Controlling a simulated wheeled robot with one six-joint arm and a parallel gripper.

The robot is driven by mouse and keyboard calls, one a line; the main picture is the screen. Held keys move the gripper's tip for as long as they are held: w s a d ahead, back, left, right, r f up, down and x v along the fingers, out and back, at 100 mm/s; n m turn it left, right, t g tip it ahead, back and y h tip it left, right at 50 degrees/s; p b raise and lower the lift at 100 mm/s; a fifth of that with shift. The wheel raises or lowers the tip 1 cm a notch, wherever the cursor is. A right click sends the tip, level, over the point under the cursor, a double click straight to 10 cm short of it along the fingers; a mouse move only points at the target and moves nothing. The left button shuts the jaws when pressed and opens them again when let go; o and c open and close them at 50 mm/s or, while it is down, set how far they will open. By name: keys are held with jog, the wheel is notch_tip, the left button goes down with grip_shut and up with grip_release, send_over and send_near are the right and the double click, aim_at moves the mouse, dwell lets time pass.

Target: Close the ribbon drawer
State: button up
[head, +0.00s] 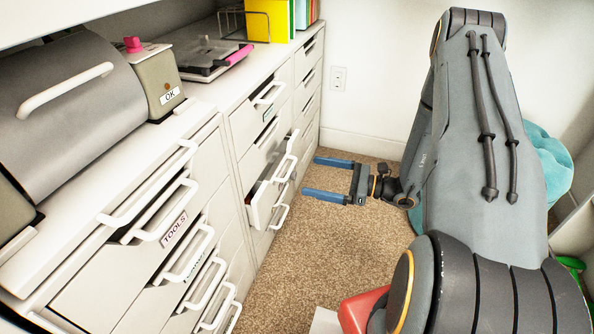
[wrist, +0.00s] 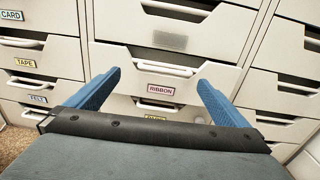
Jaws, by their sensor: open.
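The ribbon drawer (wrist: 184,87) is in the middle of the wrist view, with a pale front, a white bar handle and a label reading RIBBON. In the head view a drawer (head: 256,206) in the far cabinet stands partly pulled out, its inside showing. It appears to be the ribbon drawer, but its label cannot be read there. My gripper (head: 310,176) is open and empty, its blue fingers pointing left at the drawer fronts with a gap between. In the wrist view my gripper (wrist: 159,77) has one finger on either side of the RIBBON label.
Drawers labelled TAPE (wrist: 24,63) and CARD (wrist: 12,15) are left of it. The near cabinet has a TOOLS drawer (head: 174,230) and several protruding handles. A red object (head: 361,309) is low in the head view. Carpet (head: 310,250) between cabinets and my arm is clear.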

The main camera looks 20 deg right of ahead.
jog(key=b+x, duration=0.2)
jog(key=x, duration=0.5)
jog(key=shift+w+d+f+m+t, duration=0.2)
jog(key=shift+w+d+m+t, duration=0.1)
jog(key=shift+w, duration=0.15)
